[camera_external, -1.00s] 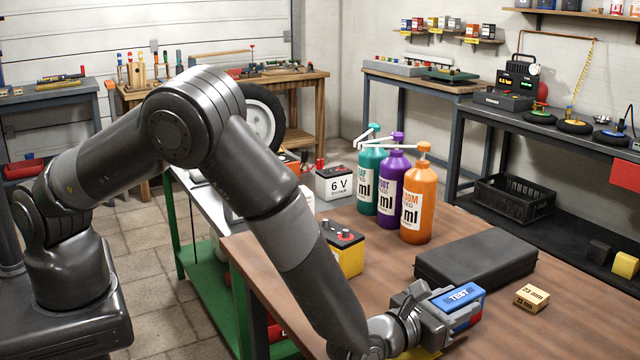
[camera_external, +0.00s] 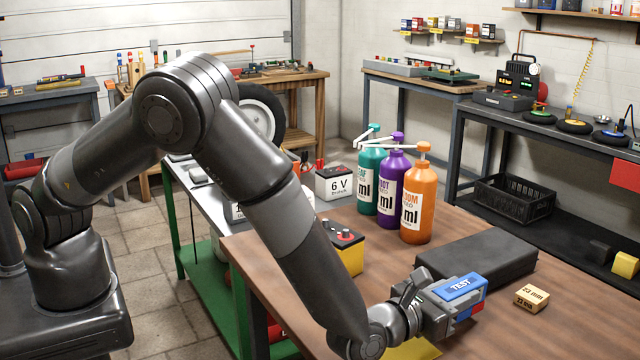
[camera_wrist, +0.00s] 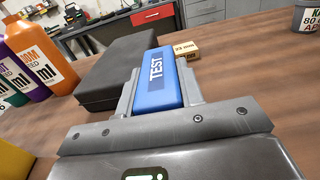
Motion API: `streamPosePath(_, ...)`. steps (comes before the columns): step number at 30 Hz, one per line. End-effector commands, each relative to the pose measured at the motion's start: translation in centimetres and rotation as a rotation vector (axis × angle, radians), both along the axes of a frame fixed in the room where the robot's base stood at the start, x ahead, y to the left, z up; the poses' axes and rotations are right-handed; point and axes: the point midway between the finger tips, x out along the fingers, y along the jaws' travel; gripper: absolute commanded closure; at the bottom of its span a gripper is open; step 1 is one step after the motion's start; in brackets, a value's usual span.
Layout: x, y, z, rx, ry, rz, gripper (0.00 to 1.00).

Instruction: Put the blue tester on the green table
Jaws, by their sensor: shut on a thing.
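The blue tester (camera_external: 461,286), marked TEST, is between the fingers of my gripper (camera_external: 452,304) over the right part of the brown wooden table. In the wrist view the tester (camera_wrist: 157,78) sits between both fingers of my gripper (camera_wrist: 158,95), which are shut on it. It has a red part at its far end. I cannot tell how far it is above the tabletop. The green-framed table (camera_external: 180,168) stands to the left of the brown table, with a light top partly hidden by my arm.
A black case (camera_external: 476,256) lies just behind the tester, and a small 23 mm box (camera_external: 531,298) lies to its right. Teal, purple and orange bottles (camera_external: 418,200) stand further back. A yellow battery (camera_external: 345,247) and a white 6 V battery (camera_external: 336,183) are near my arm.

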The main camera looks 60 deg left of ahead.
Motion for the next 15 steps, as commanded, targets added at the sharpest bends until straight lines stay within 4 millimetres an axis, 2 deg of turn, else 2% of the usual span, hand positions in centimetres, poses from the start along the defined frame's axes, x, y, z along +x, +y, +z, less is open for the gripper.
streamPosePath(3, 0.0, 0.0, 2.3, -0.003, -0.002, 0.000, 0.97)
streamPosePath(9, -4.5, -2.2, 4.9, -0.003, 0.000, -0.004, 0.97)
streamPosePath(15, -8.1, -3.9, 7.3, -0.003, -0.001, -0.003, 0.97)
